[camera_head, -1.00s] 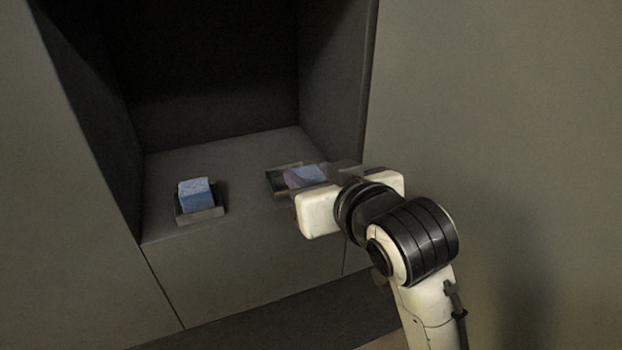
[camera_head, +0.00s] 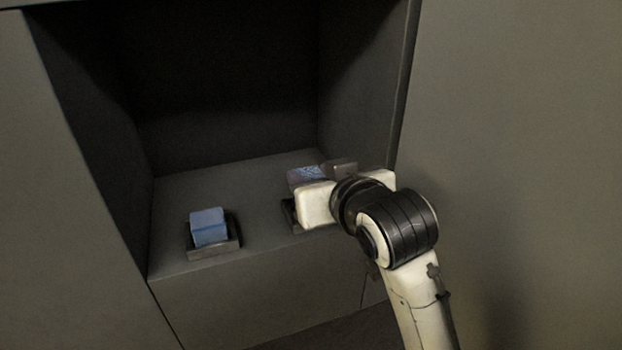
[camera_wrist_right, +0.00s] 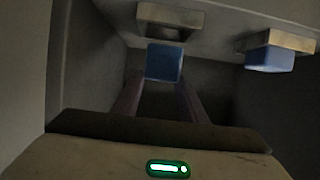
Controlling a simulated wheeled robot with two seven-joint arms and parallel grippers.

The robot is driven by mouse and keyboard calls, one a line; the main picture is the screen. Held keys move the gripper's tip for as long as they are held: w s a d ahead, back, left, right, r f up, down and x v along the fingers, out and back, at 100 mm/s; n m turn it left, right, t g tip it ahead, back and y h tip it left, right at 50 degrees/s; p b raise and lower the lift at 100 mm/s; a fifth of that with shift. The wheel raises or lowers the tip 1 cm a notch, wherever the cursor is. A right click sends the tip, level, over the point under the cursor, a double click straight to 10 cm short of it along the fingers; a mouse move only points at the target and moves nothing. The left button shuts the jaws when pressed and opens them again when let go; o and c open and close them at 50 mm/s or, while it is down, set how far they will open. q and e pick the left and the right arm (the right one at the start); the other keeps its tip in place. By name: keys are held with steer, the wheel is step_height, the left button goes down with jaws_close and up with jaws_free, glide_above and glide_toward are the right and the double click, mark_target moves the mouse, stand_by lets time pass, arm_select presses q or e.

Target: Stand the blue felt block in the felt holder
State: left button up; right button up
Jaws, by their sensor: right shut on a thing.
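A blue felt block (camera_head: 307,177) is held by my right gripper (camera_head: 325,175), which is shut on it above the right-hand dark holder (camera_head: 290,213). My right wrist hides much of that holder. In the right wrist view, the held block (camera_wrist_right: 164,62) sits between the two finger ends, close to the holder (camera_wrist_right: 170,20); I cannot tell whether they touch. A second blue block (camera_head: 209,225) sits in the left holder (camera_head: 213,252). My left gripper is not in view.
Both holders are on the grey ledge (camera_head: 180,262) of a dark, box-like recess. The recess's right side wall (camera_head: 360,100) is close beside my right gripper. The ledge between the two holders is clear.

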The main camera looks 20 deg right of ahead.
steer(key=shift+w+f+b, duration=0.4)
steer(key=shift+w+f, duration=0.15)
steer(key=shift+f, duration=0.25)
steer(key=shift+s+f+b, duration=0.25)
steer(key=shift+f+b, duration=0.05)
steer(key=shift+f, duration=0.3)
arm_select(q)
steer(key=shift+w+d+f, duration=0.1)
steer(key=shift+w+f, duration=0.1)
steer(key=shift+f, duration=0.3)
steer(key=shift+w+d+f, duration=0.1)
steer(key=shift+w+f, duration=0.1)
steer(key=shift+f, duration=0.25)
arm_select(e)
steer(key=shift+f, duration=0.65)
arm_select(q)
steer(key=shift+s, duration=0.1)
arm_select(e)
steer(key=o, duration=1.1)
